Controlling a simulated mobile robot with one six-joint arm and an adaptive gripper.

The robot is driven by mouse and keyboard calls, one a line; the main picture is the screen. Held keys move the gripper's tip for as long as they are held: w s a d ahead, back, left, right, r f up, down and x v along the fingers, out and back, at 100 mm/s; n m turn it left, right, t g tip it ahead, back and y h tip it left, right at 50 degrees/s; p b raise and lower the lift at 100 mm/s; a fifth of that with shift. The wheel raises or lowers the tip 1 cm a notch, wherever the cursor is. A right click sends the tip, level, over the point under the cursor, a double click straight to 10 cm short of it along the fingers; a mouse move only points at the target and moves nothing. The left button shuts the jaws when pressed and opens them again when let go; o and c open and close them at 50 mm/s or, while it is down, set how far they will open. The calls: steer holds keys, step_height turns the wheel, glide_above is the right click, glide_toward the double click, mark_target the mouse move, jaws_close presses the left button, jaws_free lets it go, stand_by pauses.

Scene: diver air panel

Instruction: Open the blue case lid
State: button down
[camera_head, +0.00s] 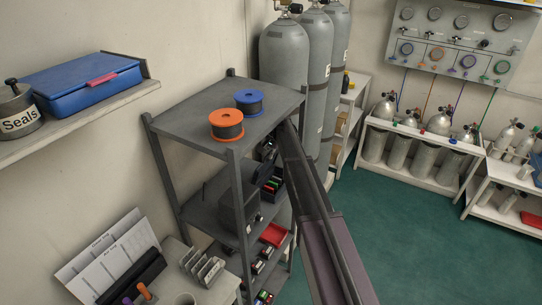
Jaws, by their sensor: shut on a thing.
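The blue case (80,83) lies on a wall shelf at the upper left. Its lid (75,68) is down, and a pinkish-red latch (102,79) shows on its front side. My dark arm runs from the bottom edge up to the right side of the grey shelf unit, well to the right of the case. The arm's far end goes into the shadow behind the unit's corner post. I cannot make out my gripper's fingers there or anything in them. Nothing of mine touches the blue case.
A grey Seals tin (17,110) stands left of the case on the wall shelf (95,115). The shelf unit (180,118) carries an orange spool (227,124) and a blue spool (249,102). Tall grey cylinders (285,55) stand behind it. Green floor (400,235) is open at the right.

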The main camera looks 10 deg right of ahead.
steer(key=shift+w+a, duration=1.65)
steer(key=shift+a, duration=0.25)
steer(key=c, duration=0.7)
jaws_free()
steer(key=shift+c, duration=0.2)
